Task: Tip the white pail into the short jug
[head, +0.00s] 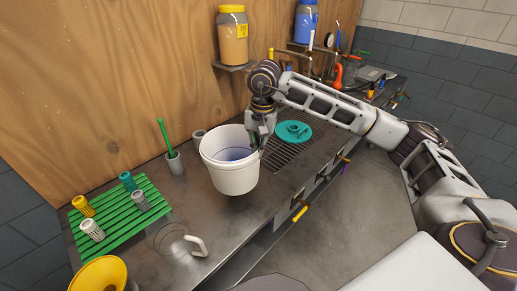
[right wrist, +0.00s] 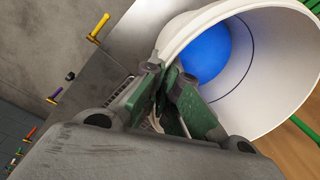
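The white pail (head: 229,176) is near the middle of the bench in the head view, close to upright, with blue contents (head: 231,154) inside. It seems to hang a little above the bench. My right gripper (head: 261,140) is shut on its right rim. In the right wrist view the green-padded fingers (right wrist: 172,98) close on the wall of the pail (right wrist: 284,112), and the blue shows inside. A clear short jug with a pale handle (head: 196,245) stands in front of the pail, lower left in the head view; its see-through body is hard to make out. My left gripper is not in view.
A green slatted rack (head: 115,213) with several small cups is at left. A yellow funnel (head: 98,276) is at the bottom left. A teal lid (head: 293,131) lies on the grate at right.

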